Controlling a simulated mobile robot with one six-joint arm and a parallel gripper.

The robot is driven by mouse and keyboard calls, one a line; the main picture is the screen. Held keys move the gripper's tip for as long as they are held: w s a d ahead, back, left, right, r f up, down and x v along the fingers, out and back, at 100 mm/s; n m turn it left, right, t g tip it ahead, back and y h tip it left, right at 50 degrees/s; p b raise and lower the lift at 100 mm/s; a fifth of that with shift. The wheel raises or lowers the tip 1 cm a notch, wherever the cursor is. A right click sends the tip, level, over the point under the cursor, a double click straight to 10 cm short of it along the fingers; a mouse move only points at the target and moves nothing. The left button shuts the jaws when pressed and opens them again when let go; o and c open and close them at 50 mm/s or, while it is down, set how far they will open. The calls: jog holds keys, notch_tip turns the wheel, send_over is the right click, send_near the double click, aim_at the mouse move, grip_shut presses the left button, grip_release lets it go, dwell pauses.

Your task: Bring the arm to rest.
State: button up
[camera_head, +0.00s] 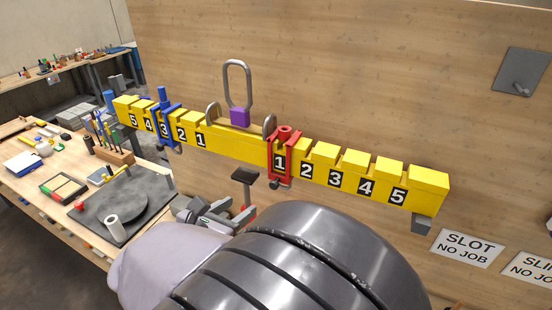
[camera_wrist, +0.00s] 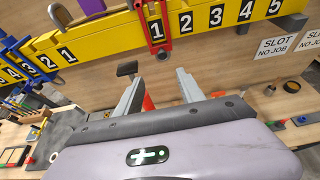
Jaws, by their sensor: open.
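My gripper (camera_head: 212,210) is partly hidden behind my arm in the head view. In the wrist view its two grey fingers stand apart with nothing held between them (camera_wrist: 158,80). It is below and in front of the yellow numbered beam (camera_head: 235,143), which also shows in the wrist view (camera_wrist: 105,40). A red clamp (camera_head: 280,155) sits at the right-hand 1, apart from my gripper; it also shows in the wrist view (camera_wrist: 157,32). A blue clamp (camera_head: 163,125) sits at the left-hand 3. A purple block (camera_head: 240,117) with a grey loop hangs at the beam's middle.
A wooden panel (camera_head: 400,70) stands behind the beam. A small dark pad (camera_head: 244,175) is near my gripper, below the beam. At left, a workbench (camera_head: 60,160) holds a dark plate (camera_head: 92,222) and several tools. SLOT NO JOB sign (camera_head: 466,247) is at lower right.

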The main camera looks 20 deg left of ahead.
jog(key=s+d+f+m+g+h+b, duration=0.15)
jog(key=d+f+m+g+b, duration=0.25)
jog(key=d+f+m+b, duration=0.8)
jog(key=s+d+f+m+g+h+b, duration=0.15)
jog(key=d+f+m+g+b, duration=0.5)
jog(key=d+f+b, duration=0.9)
jog(key=s+d+f+m+t+y+b, duration=0.1)
jog(key=s+d+f+m+y+b, duration=0.1)
jog(key=s+f+m+b, duration=0.3)
jog(key=s+d+f+m+t+y+b, duration=0.2)
jog(key=s+f+m+b, duration=0.4)
jog(key=m+b, duration=0.6)
jog(key=shift+d+f+m+y+b, duration=0.3)
jog(key=shift+d+f+m+y, duration=0.4)
jog(key=shift+f+m+y, duration=0.65)
jog(key=shift+s+r+m, duration=0.1)
jog(key=shift+r+m, duration=0.05)
jog(key=shift+m, duration=0.15)
